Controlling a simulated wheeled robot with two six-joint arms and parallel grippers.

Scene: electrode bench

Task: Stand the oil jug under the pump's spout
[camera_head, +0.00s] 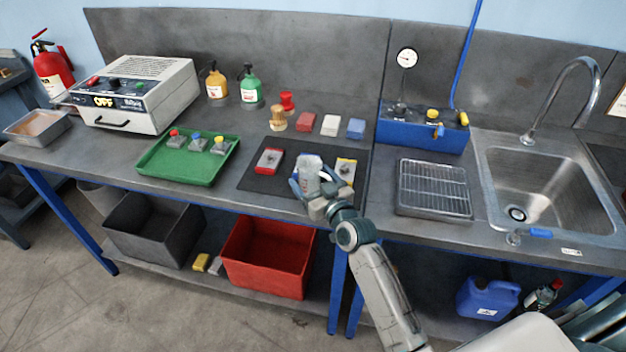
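A blue jug (487,299) with a handle and a white label stands on the floor-level area under the sink bench, at the lower right. The blue pump unit (420,133) sits on the bench left of the sink, with a round gauge above it and yellow fittings on top and front. Its small front fitting (439,130) looks like the spout; the bench in front of it is partly bare.
A wire-rack tray (433,187) lies in front of the pump, beside the sink (545,185). The dark mat (262,186) bears red- and yellow-edged plates. A small bottle (545,293) stands right of the jug.

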